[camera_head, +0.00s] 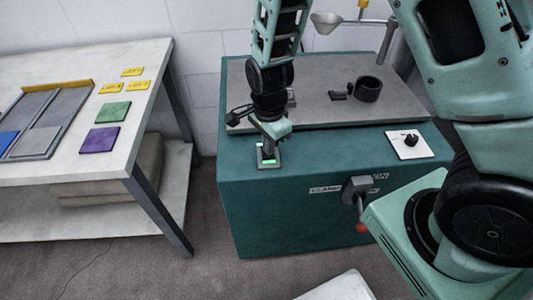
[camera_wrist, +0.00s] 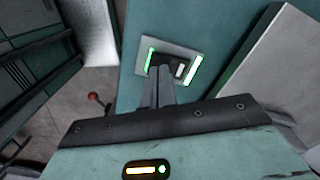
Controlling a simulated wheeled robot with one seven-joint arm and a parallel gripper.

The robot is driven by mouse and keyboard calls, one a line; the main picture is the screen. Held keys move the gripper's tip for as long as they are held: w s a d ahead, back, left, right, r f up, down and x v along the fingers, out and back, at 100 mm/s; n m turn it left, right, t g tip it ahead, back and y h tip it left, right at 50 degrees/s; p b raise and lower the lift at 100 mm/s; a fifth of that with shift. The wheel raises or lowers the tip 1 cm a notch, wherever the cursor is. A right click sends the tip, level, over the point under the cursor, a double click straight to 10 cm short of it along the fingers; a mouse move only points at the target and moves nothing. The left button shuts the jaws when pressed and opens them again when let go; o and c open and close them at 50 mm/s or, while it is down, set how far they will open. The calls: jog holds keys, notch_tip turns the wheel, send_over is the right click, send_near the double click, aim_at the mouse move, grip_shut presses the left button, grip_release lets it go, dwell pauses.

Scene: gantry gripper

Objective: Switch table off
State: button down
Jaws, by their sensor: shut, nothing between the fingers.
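The teal bench (camera_head: 290,215) with a grey top stands in the middle of the head view. A small switch plate (camera_head: 262,163) with a lit green part sits at its left front edge. My gripper (camera_head: 268,148) points down at this plate and partly hides it. In the wrist view, the shut, empty fingers (camera_wrist: 162,70) are over the switch plate (camera_wrist: 178,50), between a green lit bar and whitish lit bars. I cannot tell whether the tips touch it.
A white dial panel (camera_head: 408,155) is on the bench's right. A red-knobbed lever (camera_head: 361,226) is on its front, near an ON label. A dark ring-shaped part (camera_head: 367,89) stands on top. A white table (camera_head: 60,180) with coloured tiles is at left.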

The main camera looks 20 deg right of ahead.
jog(key=shift+f+b, duration=0.35)
jog(key=shift+f, duration=0.3)
jog(key=shift+r, duration=0.1)
notch_tip(320, 180, up, 7)
jog(key=p, duration=0.7)
dwell(0.4)
dwell(0.3)
jog(key=s+a+r+n+y, duration=0.1)
jog(key=s+a+r+n, duration=0.65)
jog(key=r+n, duration=0.3)
jog(key=s+d+r+n, duration=0.1)
jog(key=s+r+n, duration=0.6)
jog(key=s+n, duration=0.5)
jog(key=shift+s+r+n, duration=0.25)
jog(key=shift+r+n, duration=0.1)
jog(key=shift+r, duration=0.05)
